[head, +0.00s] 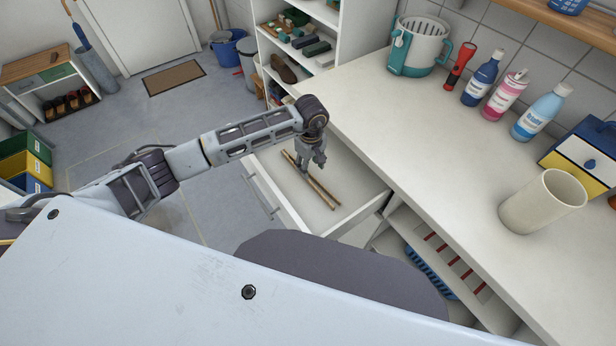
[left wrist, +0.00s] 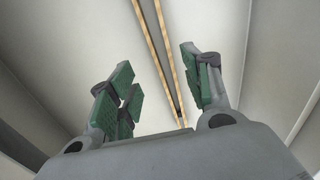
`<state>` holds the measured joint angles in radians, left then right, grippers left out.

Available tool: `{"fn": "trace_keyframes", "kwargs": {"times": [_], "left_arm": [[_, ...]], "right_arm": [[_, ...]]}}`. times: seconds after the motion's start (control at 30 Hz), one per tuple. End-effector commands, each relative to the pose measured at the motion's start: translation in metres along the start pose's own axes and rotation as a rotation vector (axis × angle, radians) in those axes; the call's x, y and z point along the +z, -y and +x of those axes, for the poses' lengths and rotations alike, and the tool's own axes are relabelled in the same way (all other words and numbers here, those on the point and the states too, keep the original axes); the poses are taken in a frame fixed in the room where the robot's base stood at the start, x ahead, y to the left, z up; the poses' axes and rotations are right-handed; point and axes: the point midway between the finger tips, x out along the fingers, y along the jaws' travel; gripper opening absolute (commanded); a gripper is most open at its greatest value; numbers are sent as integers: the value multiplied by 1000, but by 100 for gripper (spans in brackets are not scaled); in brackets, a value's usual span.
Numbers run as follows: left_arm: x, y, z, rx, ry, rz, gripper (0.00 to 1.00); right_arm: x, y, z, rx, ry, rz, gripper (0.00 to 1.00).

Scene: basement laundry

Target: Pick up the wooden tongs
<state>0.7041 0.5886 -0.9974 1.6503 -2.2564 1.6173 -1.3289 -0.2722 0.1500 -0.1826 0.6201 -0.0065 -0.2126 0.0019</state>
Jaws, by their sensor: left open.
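The wooden tongs (head: 322,191) are two long, thin, light-brown arms. They lie in an open white drawer (head: 357,205) below the counter. They also show in the left wrist view (left wrist: 166,52), running up the picture between my fingers. My left gripper (head: 305,169) points down into the drawer over the tongs, and its fingers cover part of them in the head view. In the left wrist view the left gripper (left wrist: 158,92) is open, with green pads on either side of the tongs. I cannot tell how far above them it is. My right gripper is not in view.
The counter (head: 420,120) right of the drawer bears a white-and-teal basket (head: 419,48), a red flashlight (head: 459,66), several bottles (head: 504,95) and a beige cup (head: 541,203). A shelf unit (head: 343,30) stands behind the drawer. The drawer's walls surround the gripper.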

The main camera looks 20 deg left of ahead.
Motion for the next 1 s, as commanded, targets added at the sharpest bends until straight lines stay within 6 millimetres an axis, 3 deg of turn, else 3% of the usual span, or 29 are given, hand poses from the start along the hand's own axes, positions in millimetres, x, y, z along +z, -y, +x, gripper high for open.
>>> {"fn": "trace_keyframes", "kwargs": {"times": [0.2,0.47,1.0], "left_arm": [[0,0,1,1,0,0,49],[0,1,4,0,1,-1,49],[-6,5,50,0,1,-1,49]], "right_arm": [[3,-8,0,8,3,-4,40],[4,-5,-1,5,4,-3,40],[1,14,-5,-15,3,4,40]]}}
